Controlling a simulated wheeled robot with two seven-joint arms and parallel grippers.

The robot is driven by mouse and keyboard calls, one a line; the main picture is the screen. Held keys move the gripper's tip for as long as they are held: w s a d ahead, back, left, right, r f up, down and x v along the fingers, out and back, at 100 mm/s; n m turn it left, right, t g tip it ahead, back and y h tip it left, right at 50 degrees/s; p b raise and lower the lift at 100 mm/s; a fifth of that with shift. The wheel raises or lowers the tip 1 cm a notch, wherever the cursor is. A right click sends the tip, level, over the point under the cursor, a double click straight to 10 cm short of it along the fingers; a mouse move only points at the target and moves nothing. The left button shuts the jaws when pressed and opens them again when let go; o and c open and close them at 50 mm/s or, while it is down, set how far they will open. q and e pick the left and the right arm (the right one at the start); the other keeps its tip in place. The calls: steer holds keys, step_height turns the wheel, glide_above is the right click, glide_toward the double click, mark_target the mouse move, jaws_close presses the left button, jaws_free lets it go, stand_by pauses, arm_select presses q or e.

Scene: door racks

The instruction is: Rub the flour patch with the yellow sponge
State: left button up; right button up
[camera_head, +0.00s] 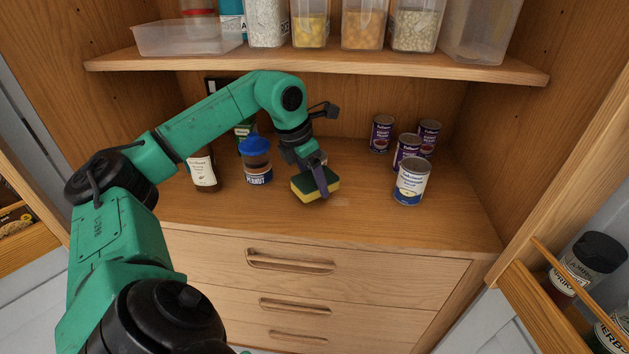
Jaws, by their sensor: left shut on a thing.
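The sponge (303,190) is yellow with a dark green top layer. My left gripper (322,182) reaches down from the left and is shut on it. The sponge is at the wooden counter surface, towards its front edge; I cannot tell whether it touches the wood. A faint pale patch (341,202), perhaps the flour, shows on the counter just right of the sponge. The sponge and gripper may hide part of it. My right gripper is not in view.
A blue-lidded peanut jar (258,164) and a bottle (203,172) stand left of the sponge. A white-labelled can (411,182) and several purple cans (382,134) stand right. A shelf (320,62) with containers hangs above. Drawers (300,270) lie below the counter.

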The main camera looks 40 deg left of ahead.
arm_select(q)
steer(key=shift+p+v, duration=0.55)
steer(key=shift+v, duration=0.45)
steer(key=shift+w+r+p, duration=0.3)
steer(key=shift+r+p, duration=0.15)
steer(key=shift+r, duration=0.2)
